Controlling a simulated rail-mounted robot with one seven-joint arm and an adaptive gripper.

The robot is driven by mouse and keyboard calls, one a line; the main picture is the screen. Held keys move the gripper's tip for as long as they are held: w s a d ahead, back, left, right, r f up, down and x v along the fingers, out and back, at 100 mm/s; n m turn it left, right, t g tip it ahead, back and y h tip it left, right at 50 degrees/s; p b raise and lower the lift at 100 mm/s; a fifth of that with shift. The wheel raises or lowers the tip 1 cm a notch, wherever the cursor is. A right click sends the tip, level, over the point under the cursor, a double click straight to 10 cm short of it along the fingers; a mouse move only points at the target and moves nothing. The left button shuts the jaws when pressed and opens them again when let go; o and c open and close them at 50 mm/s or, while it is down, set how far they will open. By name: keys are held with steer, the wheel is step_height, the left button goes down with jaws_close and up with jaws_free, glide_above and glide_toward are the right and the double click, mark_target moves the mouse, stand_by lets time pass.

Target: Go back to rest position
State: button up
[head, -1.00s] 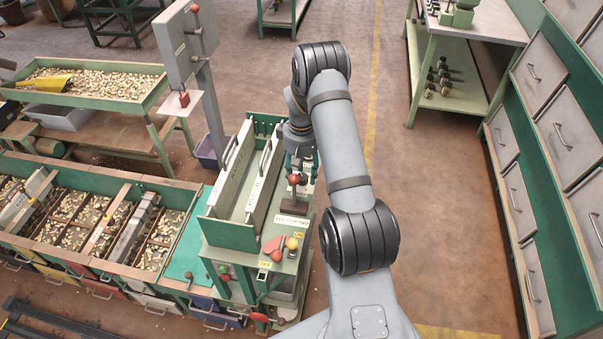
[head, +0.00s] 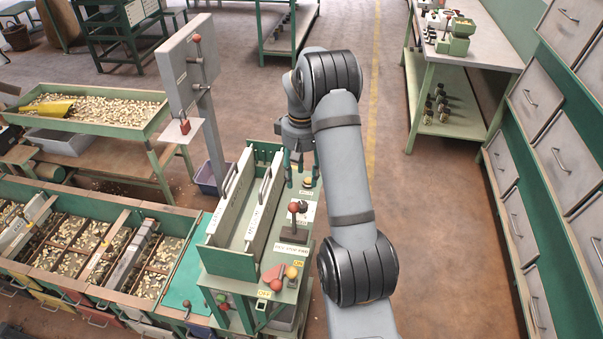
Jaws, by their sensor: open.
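My gripper (head: 301,184) hangs above the right end of the green machine bench (head: 228,262), fingers pointing down. Its fingers are apart with nothing between them. Below and in front of it, a red-knobbed lever (head: 294,209) stands on a dark base on the bench's side shelf, apart from the fingers. A small round button (head: 308,183) shows by the fingertips; I cannot tell how close they are to it. My arm reaches from the bottom of the view up and over to the gripper.
Hoppers of nuts (head: 72,258) line the left. A nut tray (head: 95,108) with a yellow scoop stands behind them. A grey lever panel (head: 188,68) on a post rises left of the bench. Drawers (head: 545,82) line the right. The floor between is clear.

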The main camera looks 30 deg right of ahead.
mark_target(301, 204)
steer(key=shift+r, duration=0.25)
steer(key=shift+f, duration=0.1)
step_height(301, 204, down, 12)
steer(key=shift+f, duration=0.1)
steer(key=shift+r+n+p, duration=0.3)
steer(key=shift+r+p, duration=0.05)
steer(key=shift+p, duration=0.55)
steer(key=shift+w+r+b, duration=0.1)
steer(key=shift+b, duration=0.25)
steer(key=shift+r, duration=0.55)
